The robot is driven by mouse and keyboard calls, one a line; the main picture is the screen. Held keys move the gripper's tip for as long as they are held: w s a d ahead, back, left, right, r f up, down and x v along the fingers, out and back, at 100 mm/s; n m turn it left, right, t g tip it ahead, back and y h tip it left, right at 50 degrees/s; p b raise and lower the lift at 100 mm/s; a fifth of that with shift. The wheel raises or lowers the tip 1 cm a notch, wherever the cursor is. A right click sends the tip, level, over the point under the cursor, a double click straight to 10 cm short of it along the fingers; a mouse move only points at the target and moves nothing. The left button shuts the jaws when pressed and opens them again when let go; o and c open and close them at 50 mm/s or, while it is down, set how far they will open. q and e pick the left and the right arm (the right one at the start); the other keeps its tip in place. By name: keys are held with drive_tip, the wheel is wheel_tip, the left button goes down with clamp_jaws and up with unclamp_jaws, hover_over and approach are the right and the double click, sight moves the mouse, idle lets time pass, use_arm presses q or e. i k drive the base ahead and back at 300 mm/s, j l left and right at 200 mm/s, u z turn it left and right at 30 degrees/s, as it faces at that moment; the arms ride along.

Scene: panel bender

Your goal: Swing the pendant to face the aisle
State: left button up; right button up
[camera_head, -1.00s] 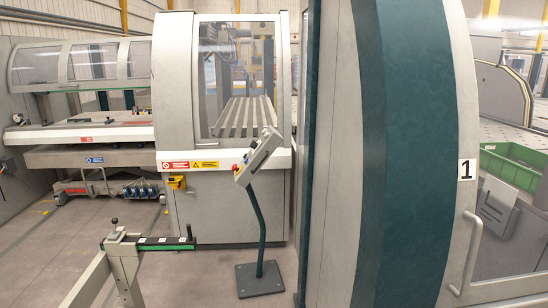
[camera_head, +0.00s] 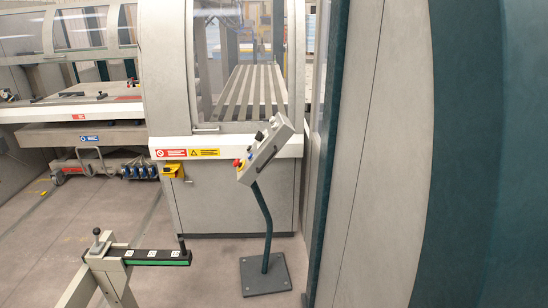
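The pendant (camera_head: 264,150) is a tilted grey control box on a dark bent post (camera_head: 264,222) with a square floor plate (camera_head: 265,274). It stands in front of the machine's windowed cabinet, left of the large curved panel. A red knob on a yellow base and dark knobs show on its left and upper edge. Its face is seen nearly edge-on. Neither of my grippers is in the picture, so nothing of mine is seen touching the pendant.
A large grey and dark teal curved panel (camera_head: 400,150) fills the right side close by. A grey stand with a black and green bar (camera_head: 150,257) is at the lower left. Open floor (camera_head: 212,285) lies between the stand and the pendant's plate.

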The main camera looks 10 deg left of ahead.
sight(280, 129)
drive_tip(key=i+j+u, duration=0.1)
drive_tip(key=i+j, duration=0.25)
drive_tip(key=i+j+u, duration=0.85)
drive_tip(key=i, duration=0.25)
drive_tip(key=l, duration=0.1)
